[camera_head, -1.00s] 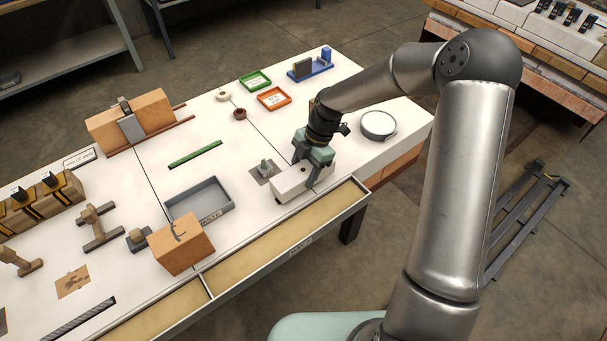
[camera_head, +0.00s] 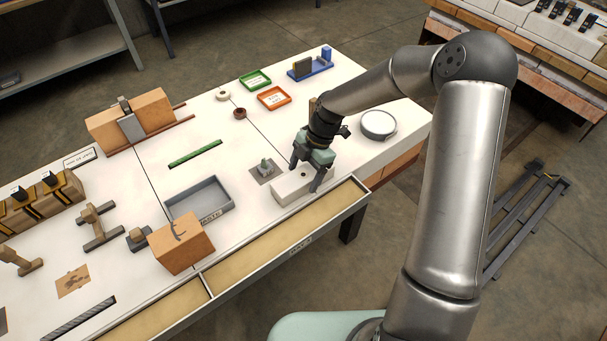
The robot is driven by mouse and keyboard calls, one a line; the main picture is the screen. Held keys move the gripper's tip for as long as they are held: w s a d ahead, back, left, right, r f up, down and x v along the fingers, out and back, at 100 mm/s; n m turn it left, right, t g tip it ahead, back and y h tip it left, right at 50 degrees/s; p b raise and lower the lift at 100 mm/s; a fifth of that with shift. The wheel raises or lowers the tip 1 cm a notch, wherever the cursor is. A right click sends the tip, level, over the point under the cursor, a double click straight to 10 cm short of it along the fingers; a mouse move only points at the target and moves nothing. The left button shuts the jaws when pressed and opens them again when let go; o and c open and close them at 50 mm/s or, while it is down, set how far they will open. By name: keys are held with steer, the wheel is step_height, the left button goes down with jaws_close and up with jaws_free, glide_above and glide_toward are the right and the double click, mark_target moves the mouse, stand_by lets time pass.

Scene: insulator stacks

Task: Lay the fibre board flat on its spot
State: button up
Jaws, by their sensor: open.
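My gripper (camera_head: 306,176) is open, with its fingers over a white block (camera_head: 293,188) near the table's front edge. The block has a small dark hole in its top and rests on the table; its far side is partly hidden by my gripper. A grey square plate (camera_head: 262,172) with a small greenish-grey fitting on it lies just left of the block. I cannot tell for certain which thing is the fibre board. A flat tan sheet (camera_head: 73,281) with dark marks lies at the lower left.
A grey tray (camera_head: 232,208) and an orange-brown block (camera_head: 181,243) stand left of my gripper. A round grey-rimmed tin (camera_head: 378,126) is to its right. Green (camera_head: 255,79) and orange (camera_head: 273,98) trays lie farther back. An open drawer (camera_head: 270,247) runs along the front.

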steer(key=v, duration=1.1)
steer(key=s+d+r+m+t+h, duration=0.1)
steer(key=s+d+r+m, duration=0.1)
steer(key=s+m, duration=0.6)
steer(key=s+d+r+m+t+h, duration=0.1)
steer(key=s+d+m, duration=0.3)
steer(key=s+m, duration=0.4)
steer(key=s+d+r+m+t+h, duration=0.1)
steer(key=s+d+r+m, duration=0.2)
steer(key=s+m, duration=0.5)
steer(key=shift+s+d+r+m+b, duration=0.3)
steer(key=shift+s+m+b, duration=0.1)
steer(key=shift+s, duration=0.8)
